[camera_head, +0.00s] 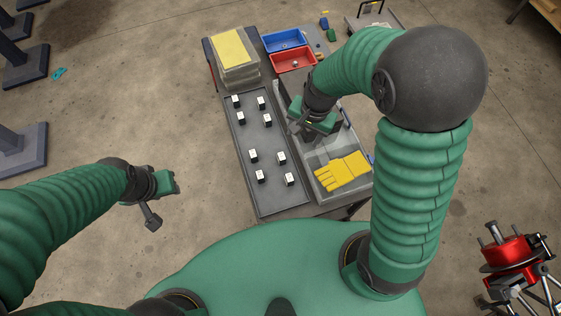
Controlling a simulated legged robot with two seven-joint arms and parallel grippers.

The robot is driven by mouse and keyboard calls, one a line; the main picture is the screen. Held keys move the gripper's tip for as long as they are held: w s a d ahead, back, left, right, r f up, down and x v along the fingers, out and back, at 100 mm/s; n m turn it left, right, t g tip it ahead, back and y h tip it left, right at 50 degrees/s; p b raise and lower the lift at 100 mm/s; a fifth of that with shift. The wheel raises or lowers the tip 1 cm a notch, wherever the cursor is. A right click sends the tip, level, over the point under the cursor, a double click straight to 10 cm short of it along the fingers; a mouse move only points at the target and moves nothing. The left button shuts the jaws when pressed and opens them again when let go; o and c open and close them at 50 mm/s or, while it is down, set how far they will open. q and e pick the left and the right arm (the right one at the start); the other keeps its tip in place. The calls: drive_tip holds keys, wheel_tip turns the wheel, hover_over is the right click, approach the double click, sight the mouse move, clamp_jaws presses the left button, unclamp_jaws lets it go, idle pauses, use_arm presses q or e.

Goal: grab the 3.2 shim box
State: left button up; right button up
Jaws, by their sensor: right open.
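Several small dark boxes with white tops stand in two loose columns on a long grey tray (263,199). One box (267,120) stands at the right of the far group, and another box (281,158) stands in the near group. Their labels are too small to read, so I cannot tell which is the 3.2 shim box. My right gripper (309,131) is open and empty, above the area just right of the tray, apart from the boxes. My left gripper (158,199) hangs over the floor, left of the tray; its jaws are unclear.
Yellow gloves (343,172) lie in a grey bin right of the tray. A blue bin (285,41), a red bin (293,60) and a stack with a yellow top (231,48) stand at the back. A red device on a stand (508,252) is at the lower right.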

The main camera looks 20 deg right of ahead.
sight(282, 156)
drive_tip(key=w+a+f+m+b, duration=0.1)
drive_tip(key=w+f+m+b, duration=0.1)
drive_tip(key=f, duration=0.6)
drive_tip(key=w+a+f+m+b, duration=0.1)
drive_tip(key=w+f+m+b, duration=0.1)
drive_tip(key=f, duration=0.6)
drive_tip(key=w+a+f+m+g+b, duration=0.1)
drive_tip(key=w+f+m, duration=0.3)
drive_tip(key=f, duration=0.4)
drive_tip(key=shift+a+f+m+y+b, duration=0.25)
drive_tip(key=shift+f+m+y+b, duration=0.2)
drive_tip(key=shift+b, duration=0.45)
wheel_tip(282, 156, down, 5)
drive_tip(key=shift+a+r, duration=0.15)
drive_tip(key=shift+f+b, duration=0.3)
drive_tip(key=shift+f, duration=0.15)
drive_tip(key=shift+r, duration=0.1)
drive_tip(key=c, duration=0.4)
clamp_jaws()
